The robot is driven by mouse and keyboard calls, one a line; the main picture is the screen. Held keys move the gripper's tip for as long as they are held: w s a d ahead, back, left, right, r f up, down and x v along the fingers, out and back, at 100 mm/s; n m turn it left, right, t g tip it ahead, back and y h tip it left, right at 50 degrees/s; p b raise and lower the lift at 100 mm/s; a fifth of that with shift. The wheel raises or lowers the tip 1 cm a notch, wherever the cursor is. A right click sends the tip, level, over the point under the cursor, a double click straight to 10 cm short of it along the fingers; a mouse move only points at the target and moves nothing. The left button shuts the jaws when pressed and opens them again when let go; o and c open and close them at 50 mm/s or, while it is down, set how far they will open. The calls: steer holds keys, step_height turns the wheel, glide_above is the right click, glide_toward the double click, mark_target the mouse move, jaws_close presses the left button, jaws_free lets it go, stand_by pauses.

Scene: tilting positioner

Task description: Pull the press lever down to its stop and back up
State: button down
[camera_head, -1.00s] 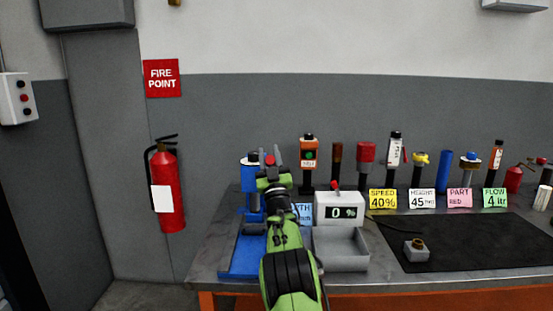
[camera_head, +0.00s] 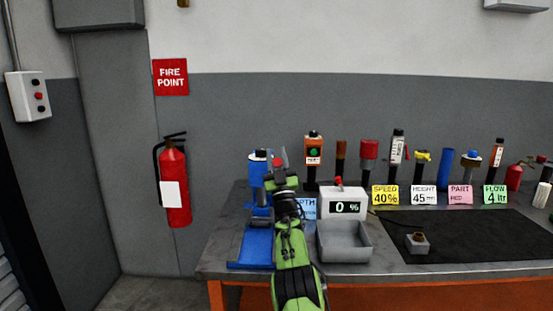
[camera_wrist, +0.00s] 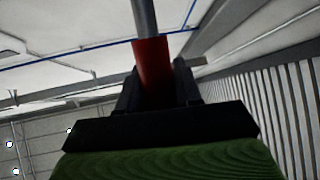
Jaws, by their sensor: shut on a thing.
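The red grip also shows as a small red spot in the head view (camera_head: 278,162). My gripper (camera_head: 281,172) is shut on the red grip, which stands between the dark fingers in the wrist view (camera_wrist: 155,88). My green arm hides part of the press.
A white display box (camera_head: 343,205) reads 0 %. A grey tray (camera_head: 344,255) sits in front of it. Several tools stand along the back behind coloured cards. A small grey block (camera_head: 417,245) lies on the dark mat (camera_head: 480,235), which is otherwise mostly clear.

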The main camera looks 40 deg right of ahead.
steer(key=c, duration=1.1)
jaws_free()
steer(key=shift+f, duration=0.45)
steer(key=shift+o, duration=1.2)
steer(key=shift+r, duration=0.2)
steer(key=shift+s, duration=0.1)
steer(key=b+v, duration=0.1)
steer(key=v, duration=1.4)
steer(key=shift+s+a+f+b, duration=0.15)
steer(key=shift+f+b, duration=0.15)
steer(key=shift+b, duration=0.1)
